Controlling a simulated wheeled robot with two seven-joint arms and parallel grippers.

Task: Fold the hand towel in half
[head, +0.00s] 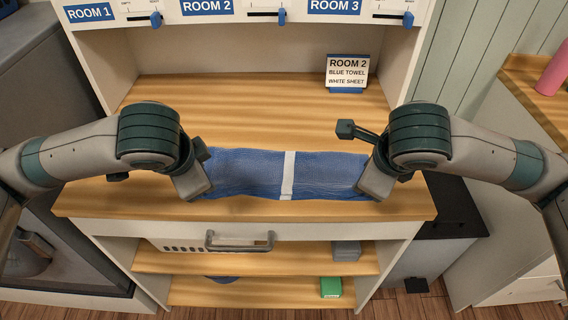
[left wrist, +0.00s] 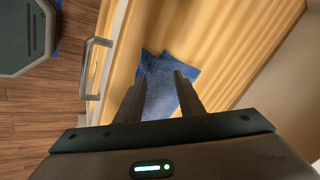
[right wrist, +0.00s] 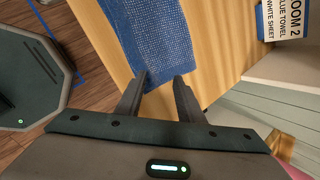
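The blue hand towel (head: 245,172), with a white stripe across its middle, lies wide on the wooden counter. My left gripper (head: 203,186) is at its left end, and my right gripper (head: 375,183) is at its right end. In the left wrist view the fingers are apart, with the towel (left wrist: 160,85) showing between and beyond them; two offset corners show at its far edge. In the right wrist view the fingers are also apart, with the towel's end (right wrist: 160,40) at and beyond the fingertips. I cannot tell whether either gripper touches the cloth.
A sign (head: 347,72) reading ROOM 2, BLUE TOWEL, WHITE SHEET stands at the back right of the counter (head: 240,100). Room labels and sliders are above. A drawer handle (head: 240,243) juts from the front. The counter behind the towel is clear.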

